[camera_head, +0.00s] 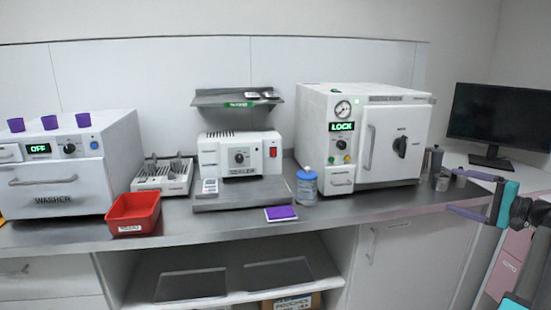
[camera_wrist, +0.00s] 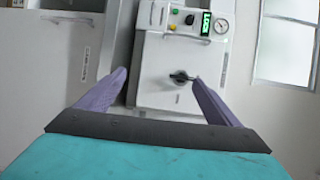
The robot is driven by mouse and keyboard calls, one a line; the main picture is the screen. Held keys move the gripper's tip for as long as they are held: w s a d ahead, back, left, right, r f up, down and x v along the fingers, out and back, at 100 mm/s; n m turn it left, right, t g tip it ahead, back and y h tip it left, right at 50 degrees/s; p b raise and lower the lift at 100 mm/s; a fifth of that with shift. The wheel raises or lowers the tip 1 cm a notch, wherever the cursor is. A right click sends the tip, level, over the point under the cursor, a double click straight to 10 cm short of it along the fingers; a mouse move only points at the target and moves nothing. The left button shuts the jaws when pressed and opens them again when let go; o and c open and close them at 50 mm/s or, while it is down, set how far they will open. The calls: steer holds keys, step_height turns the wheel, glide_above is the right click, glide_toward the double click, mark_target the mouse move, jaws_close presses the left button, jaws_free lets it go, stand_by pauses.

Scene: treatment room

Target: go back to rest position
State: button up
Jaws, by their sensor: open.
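My gripper (camera_head: 451,190) is at the right side of the head view, in front of the counter's right end, with its purple fingers pointing left. The fingers are apart and nothing is between them. In the wrist view my gripper (camera_wrist: 160,77) also shows open and empty, and the white autoclave (camera_wrist: 150,68) with its dark door handle lies beyond the fingertips. In the head view the autoclave (camera_head: 340,105) stands on the counter with its door shut and its display reading LOCK. My gripper is apart from it, to its right.
The steel counter (camera_head: 240,222) holds a washer (camera_head: 60,180) reading OFF, a red bin (camera_head: 133,213), a sealer (camera_head: 240,155), a blue-lidded jar (camera_head: 306,187) and a purple-topped pad (camera_head: 281,213). A moka pot (camera_head: 434,160) and monitor (camera_head: 500,115) stand near my arm at right.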

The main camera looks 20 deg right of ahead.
steer(key=w+a+f+g+p, duration=0.1)
steer(key=w+a+f+g, duration=0.15)
steer(key=a+f, duration=0.4)
steer(key=w+a+f+n+g+y, duration=0.1)
steer(key=w+a+f, duration=0.3)
steer(key=f, duration=0.5)
steer(key=w+a+f+g+p, duration=0.1)
steer(key=w+a+f+g, duration=0.15)
steer(key=a+f, duration=0.4)
steer(key=s+a+f+n+g+p, duration=0.1)
steer(key=a+f+n+g+p, duration=0.3)
steer(key=a+f, duration=1.65)
steer(key=s+a+f+n+g+h, duration=0.1)
steer(key=s+a+f+n+g, duration=0.2)
steer(key=s+a+f+g, duration=0.8)
steer(key=s+a+f+n+h, duration=0.2)
steer(key=s+a+f, duration=0.1)
steer(key=s, duration=0.4)
steer(key=s+a+f+n+h, duration=0.2)
steer(key=s+a+f, duration=0.1)
steer(key=s, duration=0.5)
steer(key=s+a+f+n+h+p, duration=0.1)
steer(key=s+a+f+n, duration=0.1)
steer(key=s, duration=0.6)
step_height(320, 180, down, 3)
steer(key=shift+s+a+r+h, duration=0.1)
steer(key=shift+s+a+h, duration=0.25)
steer(key=shift+a, duration=0.4)
steer(key=shift+w, duration=0.15)
